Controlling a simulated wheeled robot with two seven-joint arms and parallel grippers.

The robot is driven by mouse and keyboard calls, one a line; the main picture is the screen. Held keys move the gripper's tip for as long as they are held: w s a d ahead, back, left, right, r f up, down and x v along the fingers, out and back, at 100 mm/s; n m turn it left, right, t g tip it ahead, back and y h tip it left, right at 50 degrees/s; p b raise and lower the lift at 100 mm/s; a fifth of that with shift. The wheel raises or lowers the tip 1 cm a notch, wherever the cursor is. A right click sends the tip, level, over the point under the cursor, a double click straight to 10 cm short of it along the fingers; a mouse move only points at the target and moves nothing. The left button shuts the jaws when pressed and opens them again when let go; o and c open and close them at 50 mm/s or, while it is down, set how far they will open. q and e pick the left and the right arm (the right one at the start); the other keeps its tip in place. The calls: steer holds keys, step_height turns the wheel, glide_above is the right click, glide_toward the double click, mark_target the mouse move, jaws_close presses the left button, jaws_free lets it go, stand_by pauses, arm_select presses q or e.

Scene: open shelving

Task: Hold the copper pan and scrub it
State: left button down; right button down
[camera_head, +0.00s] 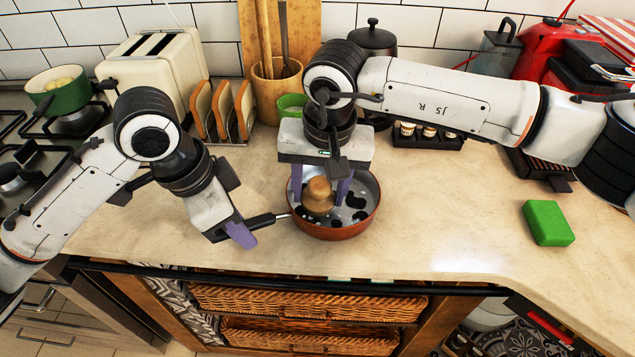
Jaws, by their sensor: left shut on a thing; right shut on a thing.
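The copper pan (336,233) sits on the countertop near its front edge. Dark spots show on its grey inside, and its black handle (264,219) points left. My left gripper (238,234) is shut on the handle, left of the pan body. My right gripper (329,190) reaches down into the pan from above, its purple fingers on either side of a wooden scrubber with a rounded knob (318,193). It is shut on this scrubber, which is inside the pan. The scrubber's underside is hidden.
A green sponge (548,222) lies on the counter at the right. A cream toaster (156,66), a toast rack (222,112) and a utensil pot (276,92) stand behind. A spice rack (427,138) is at the back right.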

steer(key=shift+s+d, duration=0.3)
steer(key=shift+s, duration=0.2)
steer(key=shift+d, duration=0.1)
steer(key=shift+s+d, duration=0.2)
steer(key=shift+d, duration=0.35)
steer(key=shift+s+d, duration=0.2)
steer(key=shift+d, duration=0.3)
steer(key=shift+d, duration=0.1)
steer(key=shift+w+d+f, duration=0.1)
steer(key=shift+w+d, duration=0.15)
steer(key=shift+d, duration=0.25)
steer(key=shift+w+d+f, duration=0.1)
steer(key=shift+w+d, duration=0.15)
steer(key=shift+d, duration=0.25)
steer(key=shift+w, duration=0.1)
steer(key=shift+w+d+r, duration=0.1)
steer(key=shift+w+d, duration=0.15)
steer(key=shift+w, duration=0.25)
steer(key=shift+w+d+r, duration=0.1)
steer(key=shift+w+d, duration=0.15)
steer(key=shift+w, duration=0.25)
steer(key=shift+a, duration=0.15)
